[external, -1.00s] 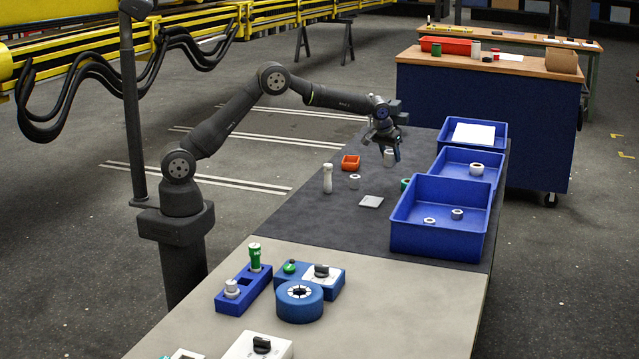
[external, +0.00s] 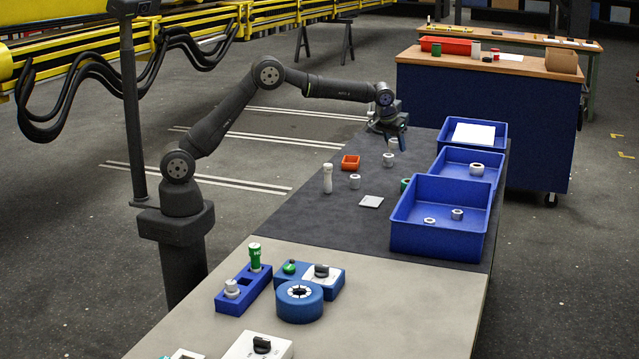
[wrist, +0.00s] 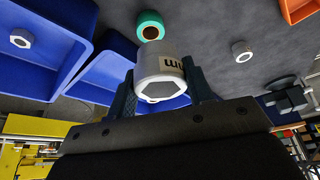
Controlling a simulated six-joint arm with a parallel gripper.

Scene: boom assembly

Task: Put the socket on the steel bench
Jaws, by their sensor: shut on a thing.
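The socket appears to be clear of the surface. The bench has a dark far surface (external: 320,215) and a light grey near surface (external: 400,300); I cannot tell which part counts as steel.
Blue bins (external: 440,250) line the bench's right side. Fixtures (external: 299,301) occupy the near left; the near right is clear.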

